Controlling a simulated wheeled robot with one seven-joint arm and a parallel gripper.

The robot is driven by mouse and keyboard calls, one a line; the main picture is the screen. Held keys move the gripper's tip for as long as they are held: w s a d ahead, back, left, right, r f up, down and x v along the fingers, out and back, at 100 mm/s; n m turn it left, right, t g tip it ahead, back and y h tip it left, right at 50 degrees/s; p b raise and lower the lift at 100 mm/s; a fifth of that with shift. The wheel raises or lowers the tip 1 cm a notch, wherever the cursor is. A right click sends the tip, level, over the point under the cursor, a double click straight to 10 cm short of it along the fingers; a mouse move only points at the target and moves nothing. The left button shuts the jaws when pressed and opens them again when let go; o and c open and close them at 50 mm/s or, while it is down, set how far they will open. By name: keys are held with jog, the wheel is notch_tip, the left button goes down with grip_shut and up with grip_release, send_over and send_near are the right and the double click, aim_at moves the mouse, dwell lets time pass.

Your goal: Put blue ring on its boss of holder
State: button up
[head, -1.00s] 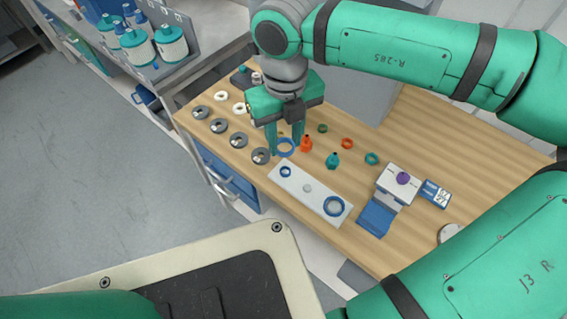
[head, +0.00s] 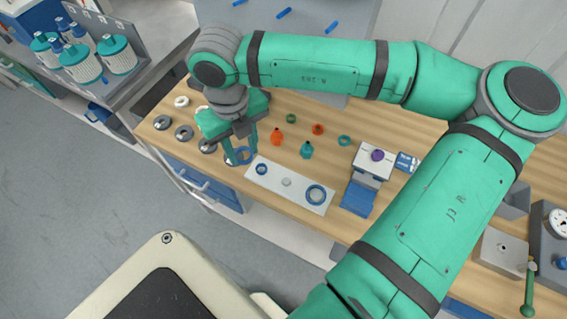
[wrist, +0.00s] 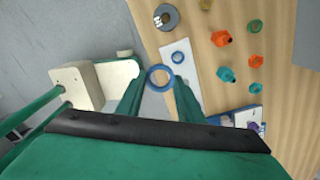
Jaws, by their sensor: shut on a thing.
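The white holder plate (head: 300,188) lies near the front edge of the wooden table. It bears a small blue ring (head: 262,168) at its left end, a bare pale boss (head: 286,182) in the middle and a large blue ring (head: 316,186) at its right end. My gripper (head: 239,160) is shut on another blue ring (head: 251,155), just left of the holder.
Several grey discs (head: 184,132) stand along the table's left edge. Orange (head: 276,136) and teal (head: 306,149) bottle-like parts stand behind the holder. A blue-and-white stand (head: 370,180) with a purple piece is to the right.

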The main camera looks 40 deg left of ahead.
aim_at(286, 181)
jog(key=w+d+f+m, duration=0.1)
jog(key=w+d+f, duration=0.1)
jog(key=w+d+f+m, duration=0.2)
jog(key=d+f, duration=0.1)
jog(key=w+d+f+m, duration=0.2)
jog(key=d, duration=0.1)
jog(key=shift+w+f, duration=0.2)
jog(key=shift+f, duration=0.15)
jog(key=shift+a+f, duration=0.1)
jog(key=shift+f, duration=2.6)
jog(key=o, duration=1.1)
jog(key=shift+c, duration=0.2)
jog(key=shift+r, duration=0.1)
notch_tip(286, 181, up, 11)
jog(key=shift+f, duration=0.2)
